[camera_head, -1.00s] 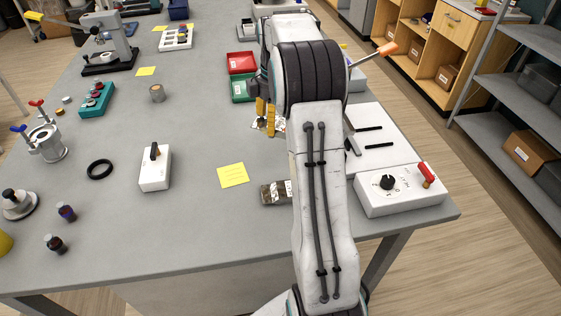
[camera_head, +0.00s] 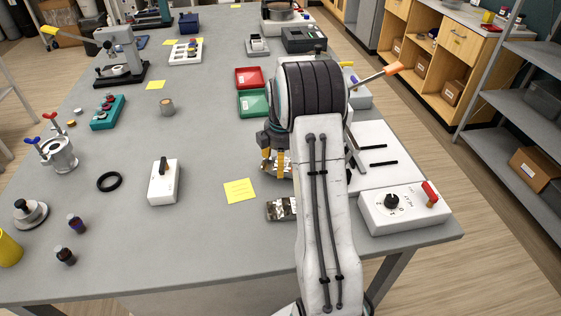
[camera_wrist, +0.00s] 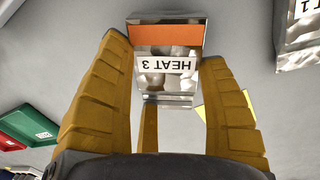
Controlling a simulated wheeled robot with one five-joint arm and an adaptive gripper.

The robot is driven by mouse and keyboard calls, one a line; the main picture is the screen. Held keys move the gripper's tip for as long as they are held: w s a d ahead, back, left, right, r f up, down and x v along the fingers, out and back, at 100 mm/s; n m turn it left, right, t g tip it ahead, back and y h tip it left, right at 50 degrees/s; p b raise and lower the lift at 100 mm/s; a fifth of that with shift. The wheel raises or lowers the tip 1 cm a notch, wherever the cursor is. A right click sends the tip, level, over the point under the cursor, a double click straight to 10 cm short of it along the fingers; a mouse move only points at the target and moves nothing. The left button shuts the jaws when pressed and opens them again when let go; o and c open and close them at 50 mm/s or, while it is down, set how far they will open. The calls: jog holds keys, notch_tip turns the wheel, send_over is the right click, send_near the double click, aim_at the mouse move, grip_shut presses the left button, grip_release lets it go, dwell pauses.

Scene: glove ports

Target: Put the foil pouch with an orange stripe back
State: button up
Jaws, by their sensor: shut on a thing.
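The foil pouch with an orange stripe (camera_wrist: 166,60) is between the yellow fingers of my gripper (camera_wrist: 177,108) in the wrist view. There the held pouch is mostly hidden by my gripper and arm. A second foil pouch (camera_head: 280,209) lies on the bench nearer the front edge, partly behind my arm. A foil pouch with a label ending in 1 (camera_wrist: 298,38) shows at the wrist view's top right.
A yellow note (camera_head: 240,190) lies left of the second pouch. A white control box with a knob and red lever (camera_head: 405,209) stands to the right. Red (camera_head: 249,78) and green (camera_head: 253,102) trays are farther back. A white switch box (camera_head: 163,182) stands left.

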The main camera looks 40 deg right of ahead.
jog(key=shift+f, duration=0.75)
jog(key=shift+f, duration=0.15)
jog(key=o, duration=1.2)
